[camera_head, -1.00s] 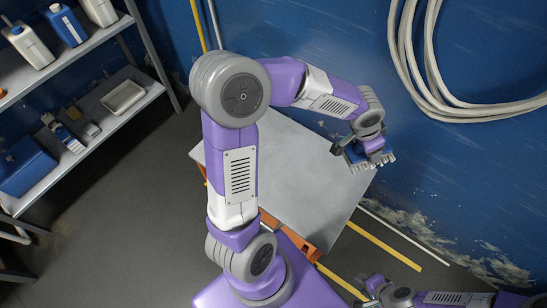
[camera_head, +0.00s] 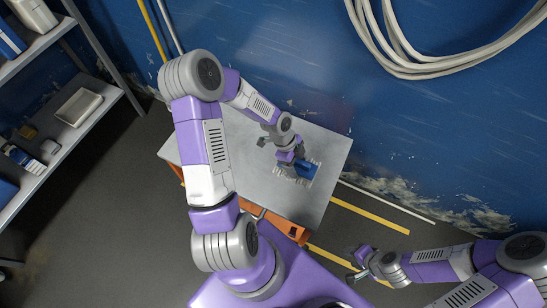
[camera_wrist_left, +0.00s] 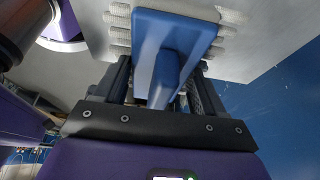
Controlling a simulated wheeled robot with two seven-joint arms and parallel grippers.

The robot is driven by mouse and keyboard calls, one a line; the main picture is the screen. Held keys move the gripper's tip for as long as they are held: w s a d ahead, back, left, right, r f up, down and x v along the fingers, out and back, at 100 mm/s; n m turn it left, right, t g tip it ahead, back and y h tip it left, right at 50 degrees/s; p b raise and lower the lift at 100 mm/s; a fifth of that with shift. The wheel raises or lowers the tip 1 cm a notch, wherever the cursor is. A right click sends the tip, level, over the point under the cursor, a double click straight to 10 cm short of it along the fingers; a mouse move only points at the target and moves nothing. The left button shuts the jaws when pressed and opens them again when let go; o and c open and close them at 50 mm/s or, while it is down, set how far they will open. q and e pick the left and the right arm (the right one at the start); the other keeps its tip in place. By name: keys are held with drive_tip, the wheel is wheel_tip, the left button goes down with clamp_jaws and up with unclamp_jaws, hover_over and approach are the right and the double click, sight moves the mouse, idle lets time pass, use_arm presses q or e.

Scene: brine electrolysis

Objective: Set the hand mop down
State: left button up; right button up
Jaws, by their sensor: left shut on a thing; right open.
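The hand mop (camera_head: 308,168) has a blue back and a pale fringed pad. It is over the right part of the grey tabletop (camera_head: 262,199). My left gripper (camera_head: 293,163) is shut on its handle. In the left wrist view the mop's blue back (camera_wrist_left: 176,28) and handle lie between the fingers of my left gripper (camera_wrist_left: 163,88), with the fringe close to the grey surface. I cannot tell whether the pad touches the table. My right gripper (camera_head: 355,268) is open and empty, low at the right, off the table.
A shelf rack with a white tray (camera_head: 79,106) and bottles stands at the left. A blue wall with coiled pale hose (camera_head: 400,62) rises behind the table. Yellow floor lines (camera_head: 372,216) run right of the table. The visible tabletop around the mop is bare.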

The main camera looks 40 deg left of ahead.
use_arm(q)
wheel_tip(320, 180, down, 9)
drive_tip(key=b, duration=0.3)
drive_tip(key=shift+f+b, duration=0.15)
drive_tip(key=shift+b, duration=0.25)
drive_tip(key=o, duration=1)
drive_tip(key=p+v, duration=0.5)
drive_tip(key=v, duration=0.7)
drive_tip(key=shift+s, duration=0.1)
